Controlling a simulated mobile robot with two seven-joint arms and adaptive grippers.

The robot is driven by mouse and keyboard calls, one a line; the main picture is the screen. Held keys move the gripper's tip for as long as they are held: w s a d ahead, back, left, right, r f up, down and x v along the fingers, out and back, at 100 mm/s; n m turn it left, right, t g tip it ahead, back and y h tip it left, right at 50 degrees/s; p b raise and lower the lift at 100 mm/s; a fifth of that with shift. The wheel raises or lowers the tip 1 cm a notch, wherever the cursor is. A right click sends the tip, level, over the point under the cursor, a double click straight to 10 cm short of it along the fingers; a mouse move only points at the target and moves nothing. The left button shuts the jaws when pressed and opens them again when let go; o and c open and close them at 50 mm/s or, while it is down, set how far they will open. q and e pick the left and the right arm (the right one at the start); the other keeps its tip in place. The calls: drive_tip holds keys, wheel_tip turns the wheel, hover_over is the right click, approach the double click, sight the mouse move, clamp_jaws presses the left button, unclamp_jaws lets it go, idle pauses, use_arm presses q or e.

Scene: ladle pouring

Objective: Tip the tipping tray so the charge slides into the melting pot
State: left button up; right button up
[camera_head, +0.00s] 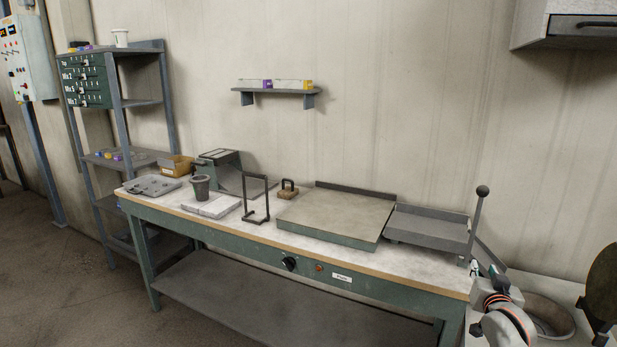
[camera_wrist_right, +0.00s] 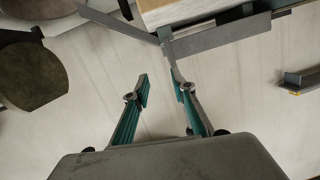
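The tipping tray (camera_head: 428,232) is a shallow grey tray at the right end of the workbench. It looks level. A lever with a black ball knob (camera_head: 482,191) stands upright at its right side. I cannot make out a charge in the tray. A round grey rim (camera_head: 568,322) at the lower right looks like the melting pot, partly hidden by my right arm. My right gripper (camera_head: 485,271) is just off the bench's right end, below the knob. In the wrist view, its fingers (camera_wrist_right: 164,90) are apart with nothing between them. My left gripper is out of view.
A dark round disc (camera_head: 604,285), perhaps a lid, stands at the right edge. A flat beige-topped plate (camera_head: 335,214) is left of the tray. A dark cup (camera_head: 201,187) and a wire stand (camera_head: 256,205) are farther left. A wall shelf (camera_head: 276,91) hangs above.

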drive_tip(key=s+a+f+n+y, duration=0.35)
drive_tip(key=s+a+f, duration=0.35)
drive_tip(key=a+f, duration=0.25)
drive_tip(key=s+a+f+n+y, duration=0.2)
drive_tip(key=s+a+f+n, duration=0.2)
drive_tip(key=s+a+f, duration=0.5)
drive_tip(key=s+a+f+n+g+y, duration=0.1)
drive_tip(key=s+a+f+y, duration=0.1)
drive_tip(key=s+a+f, duration=0.2)
drive_tip(key=s+a+f+n+g+y, duration=0.2)
drive_tip(key=s+a+f, duration=0.3)
drive_tip(key=s+a, duration=0.5)
drive_tip(key=s, duration=0.3)
drive_tip(key=shift+s+a, duration=0.3)
drive_tip(key=shift+s, duration=0.05)
